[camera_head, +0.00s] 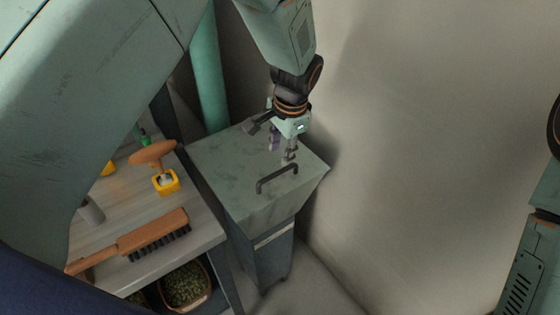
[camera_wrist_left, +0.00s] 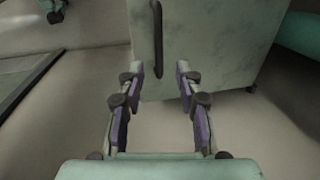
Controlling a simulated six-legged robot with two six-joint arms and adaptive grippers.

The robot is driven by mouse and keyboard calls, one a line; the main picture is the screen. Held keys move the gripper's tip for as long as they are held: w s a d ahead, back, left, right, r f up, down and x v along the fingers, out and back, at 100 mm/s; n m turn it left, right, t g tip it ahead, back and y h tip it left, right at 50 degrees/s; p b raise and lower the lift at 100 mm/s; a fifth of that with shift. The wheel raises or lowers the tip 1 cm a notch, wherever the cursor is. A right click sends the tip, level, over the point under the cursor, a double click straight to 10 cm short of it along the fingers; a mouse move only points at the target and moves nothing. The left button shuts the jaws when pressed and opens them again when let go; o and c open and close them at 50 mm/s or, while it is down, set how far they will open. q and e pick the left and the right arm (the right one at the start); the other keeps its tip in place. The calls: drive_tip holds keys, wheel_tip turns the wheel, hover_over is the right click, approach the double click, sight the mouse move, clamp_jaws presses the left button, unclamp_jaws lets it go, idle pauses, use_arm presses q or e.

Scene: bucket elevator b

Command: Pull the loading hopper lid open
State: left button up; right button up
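The loading hopper is a grey-green box on a dark stand, and its flat worn lid (camera_head: 222,172) looks shut. A dark bar handle (camera_head: 277,179) stands near the lid's front right edge. My left gripper (camera_head: 282,148) is over the lid, just behind the handle, with its fingers apart and empty. In the left wrist view, the open left gripper (camera_wrist_left: 160,80) has the handle (camera_wrist_left: 157,40) ahead, in line with the gap between the fingertips. The handle appears beyond the tips; I cannot tell the exact distance. My right gripper is out of view.
A bench (camera_head: 200,228) stands left of the hopper. On it are a wooden brush (camera_head: 150,236) and a yellow holder (camera_head: 166,183) with a wooden-handled tool. A container of green bits (camera_head: 185,285) sits below. A bare wall (camera_head: 420,150) is close on the right.

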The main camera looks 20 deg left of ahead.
sight(278, 172)
use_arm(q)
drive_tip(key=f, duration=0.6)
drive_tip(key=shift+w+a+f+b, duration=0.3)
drive_tip(key=shift+w+f, duration=0.05)
drive_tip(key=shift+f, duration=0.05)
drive_tip(key=shift+a+f, duration=0.35)
drive_tip(key=shift+f, duration=0.1)
drive_tip(key=shift+w+d, duration=0.15)
drive_tip(key=shift+d, duration=0.15)
drive_tip(key=shift+c, duration=0.7)
drive_tip(key=shift+a, duration=0.2)
drive_tip(key=c, duration=0.5)
clamp_jaws()
